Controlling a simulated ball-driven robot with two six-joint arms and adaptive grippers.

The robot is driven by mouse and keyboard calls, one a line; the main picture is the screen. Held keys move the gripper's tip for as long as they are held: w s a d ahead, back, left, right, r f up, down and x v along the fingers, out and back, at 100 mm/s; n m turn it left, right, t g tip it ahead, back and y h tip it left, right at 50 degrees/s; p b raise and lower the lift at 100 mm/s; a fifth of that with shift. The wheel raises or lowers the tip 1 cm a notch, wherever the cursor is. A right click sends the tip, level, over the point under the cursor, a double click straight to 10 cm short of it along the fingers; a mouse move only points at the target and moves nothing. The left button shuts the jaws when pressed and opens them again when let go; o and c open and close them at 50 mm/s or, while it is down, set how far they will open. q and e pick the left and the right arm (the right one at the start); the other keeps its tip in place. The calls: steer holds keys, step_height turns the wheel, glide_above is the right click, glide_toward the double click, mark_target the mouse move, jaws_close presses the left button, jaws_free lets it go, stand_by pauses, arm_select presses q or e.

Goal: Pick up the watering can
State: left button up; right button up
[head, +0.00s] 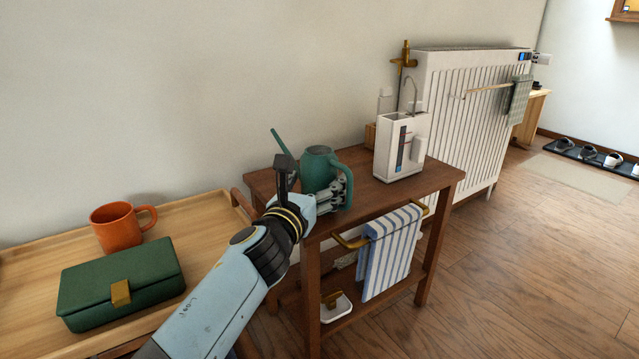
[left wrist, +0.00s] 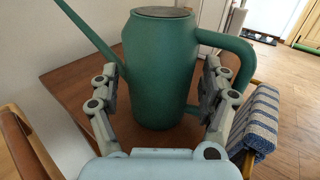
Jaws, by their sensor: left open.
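The green watering can (head: 317,167) stands upright on the dark wooden side table (head: 368,182), its thin spout pointing up to the left and its handle to the right. My left gripper (head: 330,190) is right at the can. In the left wrist view the can (left wrist: 160,75) fills the middle, and the open fingers of my left gripper (left wrist: 160,95) are on either side of its body. I cannot tell whether the fingers touch it. My arm hides the lower left part of the can in the head view. My right gripper is not in view.
A white dispenser (head: 393,150) stands right of the can, before a white radiator (head: 470,120). A striped towel (head: 388,255) hangs on the table's front rail. At left, a wooden tray table (head: 200,232) holds an orange mug (head: 117,229) and a green box (head: 120,282).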

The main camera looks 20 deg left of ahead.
arm_select(q)
steer(key=shift+w, duration=0.55)
steer(key=c, duration=1.2)
steer(key=shift+r, duration=0.15)
